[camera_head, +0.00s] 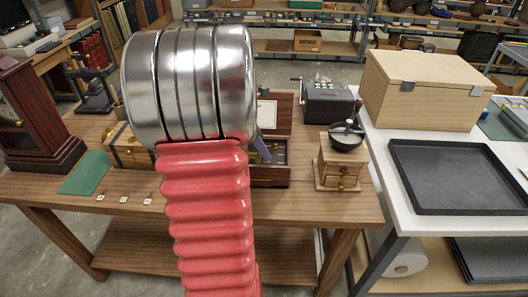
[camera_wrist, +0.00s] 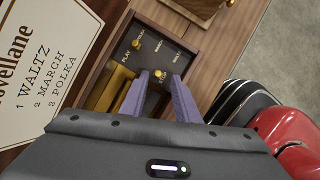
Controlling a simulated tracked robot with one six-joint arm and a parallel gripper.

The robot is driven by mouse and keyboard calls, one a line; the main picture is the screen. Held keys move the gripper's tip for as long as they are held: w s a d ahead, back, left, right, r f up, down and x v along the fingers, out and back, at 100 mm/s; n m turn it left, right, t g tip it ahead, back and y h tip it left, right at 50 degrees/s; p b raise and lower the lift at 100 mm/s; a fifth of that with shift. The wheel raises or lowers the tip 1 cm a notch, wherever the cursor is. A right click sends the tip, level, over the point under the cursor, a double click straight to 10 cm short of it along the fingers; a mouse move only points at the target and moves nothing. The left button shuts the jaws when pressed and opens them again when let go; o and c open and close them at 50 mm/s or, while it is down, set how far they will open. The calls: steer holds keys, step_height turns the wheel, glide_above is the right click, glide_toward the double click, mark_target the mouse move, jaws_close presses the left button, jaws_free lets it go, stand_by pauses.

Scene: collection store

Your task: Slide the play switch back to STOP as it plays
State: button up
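The music box (camera_head: 270,183) stands open on the wooden table, mostly hidden behind my arm in the head view. In the wrist view its lid card (camera_wrist: 50,70) lists waltz, march and polka. A dark control plate (camera_wrist: 168,50) carries small lettering, with PLAY readable near the left. One brass knob (camera_wrist: 137,43) sits toward the upper left of the plate. A second brass knob (camera_wrist: 160,75) shows between the purple fingertips of my gripper (camera_wrist: 160,77). The fingers are apart, with a gap visible beside the knob; contact cannot be told. Which knob is the play switch is unclear.
A coffee grinder (camera_head: 343,165) stands right of the music box, a dark machine (camera_head: 327,102) behind it. A clock (camera_head: 30,125), green mat (camera_head: 85,172) and small wooden box (camera_head: 127,150) are at left. A white table with a black tray (camera_head: 455,178) adjoins at right.

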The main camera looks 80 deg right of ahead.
steer(key=v, duration=1.2)
steer(key=shift+a, duration=0.1)
steer(key=w+a+r+m+t+h, duration=0.1)
steer(key=w+a+t, duration=0.1)
steer(key=w+a, duration=0.8)
steer(key=w+a+r+m+t, duration=0.1)
steer(key=w+a+m+t, duration=0.15)
steer(key=w+a, duration=0.75)
steer(key=s+a+f+m+t+y, duration=0.1)
steer(key=a+t, duration=0.1)
steer(key=a, duration=1.2)
steer(key=s+a+f+m+t+y, duration=0.1)
steer(key=a+f+t+y, duration=0.1)
steer(key=a, duration=1.3)
steer(key=shift+s+m+t, duration=0.25)
steer(key=shift+m+t, duration=0.1)
steer(key=shift+t, duration=0.2)
